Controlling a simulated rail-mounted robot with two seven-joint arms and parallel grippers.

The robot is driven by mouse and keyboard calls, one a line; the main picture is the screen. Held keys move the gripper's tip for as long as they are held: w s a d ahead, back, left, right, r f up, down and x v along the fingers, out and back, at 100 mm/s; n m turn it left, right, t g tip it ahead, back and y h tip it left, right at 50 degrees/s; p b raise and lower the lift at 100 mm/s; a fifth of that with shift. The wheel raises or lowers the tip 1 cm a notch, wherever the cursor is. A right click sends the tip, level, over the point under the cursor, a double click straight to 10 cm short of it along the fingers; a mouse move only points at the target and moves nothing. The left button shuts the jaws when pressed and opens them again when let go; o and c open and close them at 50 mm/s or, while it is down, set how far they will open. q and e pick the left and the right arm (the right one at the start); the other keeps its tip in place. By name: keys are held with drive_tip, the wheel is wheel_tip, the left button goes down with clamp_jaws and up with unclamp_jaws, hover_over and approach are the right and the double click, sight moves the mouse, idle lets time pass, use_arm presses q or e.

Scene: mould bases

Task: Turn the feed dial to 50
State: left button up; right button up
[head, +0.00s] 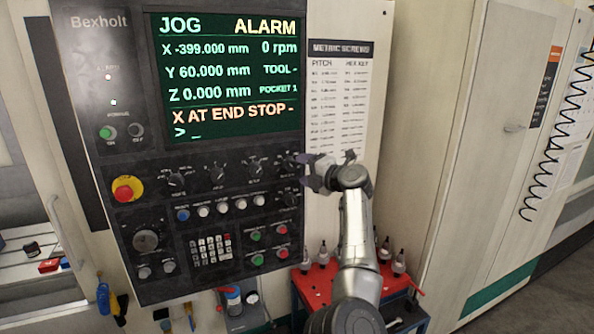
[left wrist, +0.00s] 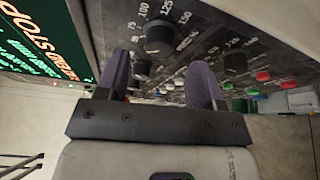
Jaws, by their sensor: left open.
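A dial (left wrist: 160,38) with a black knob and white marks of 75, 100, 125 and 150 is nearest in the left wrist view. Its label looks like FEED but is blurred, and I cannot read its pointer. My left gripper (head: 311,171) is open and empty at the right edge of the control panel (head: 200,285). In the left wrist view my left gripper (left wrist: 162,62) has its purple fingers spread, with the dial beyond the gap between their tips, seemingly untouched. In the head view the gripper is close to the right end of the dial row. My right gripper is not in view.
The screen (head: 230,75) reads JOG, ALARM and X AT END STOP. Other dials (head: 217,172), coloured buttons and a red emergency stop (head: 127,189) sit on the panel. A red-topped cart (head: 317,283) with tool holders stands below my arm.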

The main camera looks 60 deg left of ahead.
use_arm(q)
drive_tip(key=b+v, duration=0.1)
drive_tip(key=v, duration=0.8)
drive_tip(key=shift+d, duration=0.3)
